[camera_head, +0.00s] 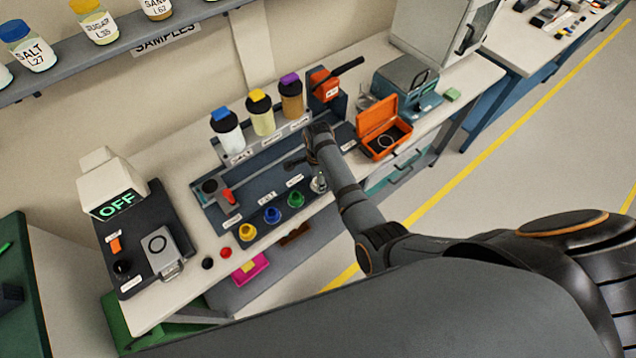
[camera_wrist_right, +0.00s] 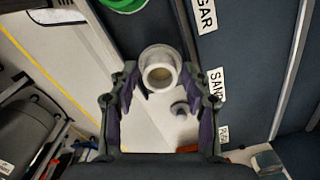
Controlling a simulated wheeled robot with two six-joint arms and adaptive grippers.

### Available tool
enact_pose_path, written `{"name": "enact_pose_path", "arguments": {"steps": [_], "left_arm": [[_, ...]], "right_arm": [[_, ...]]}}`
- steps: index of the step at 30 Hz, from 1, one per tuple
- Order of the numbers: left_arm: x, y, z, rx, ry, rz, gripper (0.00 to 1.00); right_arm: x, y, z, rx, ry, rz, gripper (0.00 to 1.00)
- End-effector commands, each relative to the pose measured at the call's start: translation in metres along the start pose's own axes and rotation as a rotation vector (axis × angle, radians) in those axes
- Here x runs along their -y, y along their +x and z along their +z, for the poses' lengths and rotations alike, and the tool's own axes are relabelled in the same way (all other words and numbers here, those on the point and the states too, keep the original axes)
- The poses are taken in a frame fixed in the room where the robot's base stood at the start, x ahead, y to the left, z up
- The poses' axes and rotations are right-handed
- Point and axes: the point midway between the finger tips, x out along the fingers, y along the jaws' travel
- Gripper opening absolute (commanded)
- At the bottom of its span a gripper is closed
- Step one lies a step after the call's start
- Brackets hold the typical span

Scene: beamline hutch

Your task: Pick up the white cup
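The white cup (camera_wrist_right: 160,73) is upright and seen from above in the right wrist view, with something tan inside its rim. In the head view a pale cup (camera_head: 319,184) stands at the right end of the row of coloured cups, partly behind my right arm. My right gripper (camera_wrist_right: 159,76) is open, with one finger on each side of the cup in the wrist picture; I cannot tell whether they touch it. In the head view the right gripper (camera_head: 296,163) shows small and dark over the bench. My left gripper is not in view.
Beside it stand a green cup (camera_head: 295,199), a blue cup (camera_head: 272,214) and a yellow cup (camera_head: 247,231). Behind are capped jars (camera_head: 262,115). An open orange box (camera_head: 380,128) is to the right, and a scale-like device (camera_head: 160,252) to the left.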

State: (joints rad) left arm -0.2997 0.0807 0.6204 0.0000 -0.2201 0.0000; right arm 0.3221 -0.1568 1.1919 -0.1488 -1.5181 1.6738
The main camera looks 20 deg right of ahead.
Motion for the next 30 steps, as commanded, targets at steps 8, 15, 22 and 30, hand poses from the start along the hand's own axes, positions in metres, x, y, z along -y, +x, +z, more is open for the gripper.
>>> {"name": "enact_pose_path", "arguments": {"steps": [8, 15, 22, 30], "left_arm": [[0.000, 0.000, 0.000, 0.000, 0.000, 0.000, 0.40], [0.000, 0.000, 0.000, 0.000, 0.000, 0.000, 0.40], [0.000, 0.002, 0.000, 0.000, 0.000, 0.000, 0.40], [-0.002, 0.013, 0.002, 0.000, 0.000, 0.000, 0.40]], "right_arm": [[0.000, 0.000, 0.000, 0.000, 0.000, 0.000, 0.05], [0.000, -0.001, 0.000, 0.000, 0.000, 0.000, 0.00], [0.002, -0.018, 0.001, 0.001, -0.001, -0.004, 0.00], [-0.033, -0.074, -0.021, 0.000, 0.002, -0.005, 0.00]]}}
